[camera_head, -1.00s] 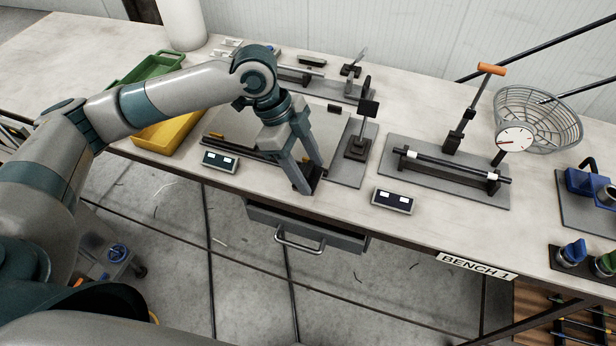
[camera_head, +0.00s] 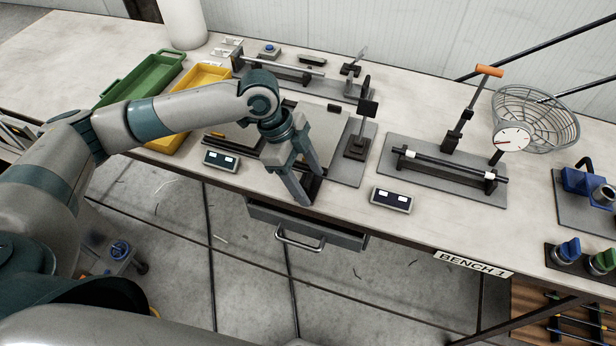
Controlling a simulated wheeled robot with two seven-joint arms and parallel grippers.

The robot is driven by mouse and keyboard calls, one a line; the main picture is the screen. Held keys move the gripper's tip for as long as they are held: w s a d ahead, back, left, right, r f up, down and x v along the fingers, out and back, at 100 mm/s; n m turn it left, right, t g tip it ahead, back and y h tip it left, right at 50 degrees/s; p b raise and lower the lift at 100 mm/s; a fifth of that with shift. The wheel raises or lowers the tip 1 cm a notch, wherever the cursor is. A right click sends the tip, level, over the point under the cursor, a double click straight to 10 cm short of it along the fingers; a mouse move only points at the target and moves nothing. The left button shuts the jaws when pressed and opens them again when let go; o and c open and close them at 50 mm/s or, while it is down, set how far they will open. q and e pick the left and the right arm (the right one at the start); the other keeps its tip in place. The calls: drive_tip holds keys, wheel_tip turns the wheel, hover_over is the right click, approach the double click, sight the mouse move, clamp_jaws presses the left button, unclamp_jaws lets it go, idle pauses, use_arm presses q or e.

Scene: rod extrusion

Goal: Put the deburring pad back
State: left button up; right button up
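No thing can be made out for certain as the deburring pad. A small dark block (camera_head: 334,108) lies at the board's back right, and another dark block (camera_head: 311,60) lies farther back. My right gripper is not in view.
Green (camera_head: 140,80) and yellow (camera_head: 205,75) trays stand at the left. A small two-window display (camera_head: 221,160) is left of the gripper, another (camera_head: 391,199) right of it. A lever fixture (camera_head: 440,172), a dial gauge (camera_head: 514,138) and a wire basket (camera_head: 550,120) stand at the right. A drawer (camera_head: 305,232) hangs below.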

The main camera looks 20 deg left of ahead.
use_arm(q)
drive_tip(key=shift+r, duration=0.1)
drive_tip(key=shift+r, duration=0.1)
drive_tip(key=shift+a+r+b, duration=0.25)
drive_tip(key=shift+r+b, duration=0.05)
drive_tip(key=shift+r, duration=0.3)
drive_tip(key=b+v, duration=0.2)
drive_tip(key=v, duration=0.8)
drive_tip(key=shift+r, duration=0.35)
